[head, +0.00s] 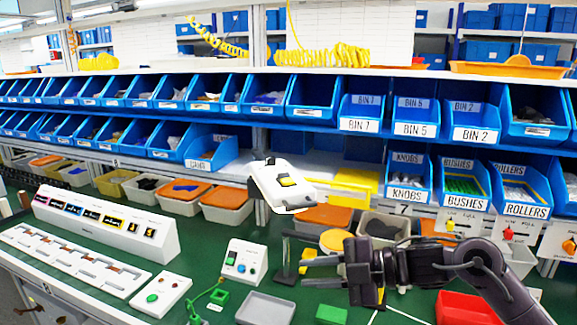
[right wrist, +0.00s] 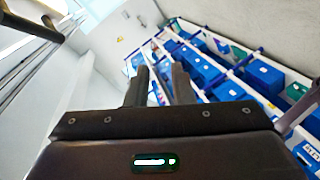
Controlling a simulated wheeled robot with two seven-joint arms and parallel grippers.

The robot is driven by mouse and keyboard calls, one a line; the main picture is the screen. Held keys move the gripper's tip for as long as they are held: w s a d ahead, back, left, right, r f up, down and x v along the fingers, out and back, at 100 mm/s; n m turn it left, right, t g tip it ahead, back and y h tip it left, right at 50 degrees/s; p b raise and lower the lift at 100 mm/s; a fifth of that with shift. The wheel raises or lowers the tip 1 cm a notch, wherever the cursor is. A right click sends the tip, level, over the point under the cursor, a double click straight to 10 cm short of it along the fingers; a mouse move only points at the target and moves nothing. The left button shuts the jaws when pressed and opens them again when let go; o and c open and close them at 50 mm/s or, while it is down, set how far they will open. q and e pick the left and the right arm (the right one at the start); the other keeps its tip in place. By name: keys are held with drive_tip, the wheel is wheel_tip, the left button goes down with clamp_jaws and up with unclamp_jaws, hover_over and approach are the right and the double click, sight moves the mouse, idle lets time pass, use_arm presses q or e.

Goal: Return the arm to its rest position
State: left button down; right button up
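My right gripper (head: 305,271) reaches in from the right over the green bench. Its fingers point left and stand apart with nothing between them. In the right wrist view the two fingers (right wrist: 159,88) are also apart and empty, with blue bins beyond. A small white control box (head: 243,262) with a dark switch and coloured knobs stands left of the gripper, apart from it. Whether its dark part is the rotary switch is too small to tell. My left gripper is not in view.
A white device with a yellow patch (head: 283,185) is above the bench's middle. A grey tray (head: 265,308), a green block (head: 331,315) and a red bin (head: 465,308) are near the front. Blue bins (head: 462,200) line the shelves behind. A white button box (head: 160,294) stands left.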

drive_tip(key=a+f+m+t+h, duration=0.2)
drive_tip(key=a+f+m+t, duration=0.1)
drive_tip(key=f+m+t, duration=0.25)
drive_tip(key=s+d+f+m+t+h, duration=0.25)
drive_tip(key=d+f+m+h, duration=0.35)
drive_tip(key=m, duration=0.3)
drive_tip(key=s+d+f+m+g+h, duration=0.35)
drive_tip(key=s+d+f+m, duration=0.25)
drive_tip(key=s, duration=0.3)
drive_tip(key=s+d+f+m+g+h, duration=0.3)
drive_tip(key=s+d+f+m+g, duration=0.15)
drive_tip(key=s+f, duration=0.4)
drive_tip(key=s+d+f+g, duration=0.1)
drive_tip(key=s+f, duration=0.2)
drive_tip(key=f, duration=1.2)
drive_tip(key=s+f, duration=0.2)
drive_tip(key=f, duration=1.3)
drive_tip(key=s+d+f+g, duration=0.1)
drive_tip(key=s+d+f, duration=0.2)
drive_tip(key=s+f, duration=1.3)
drive_tip(key=s, duration=0.2)
drive_tip(key=shift+s+d+f, duration=0.2)
drive_tip(key=shift+s+f, duration=0.15)
drive_tip(key=shift+s, duration=0.05)
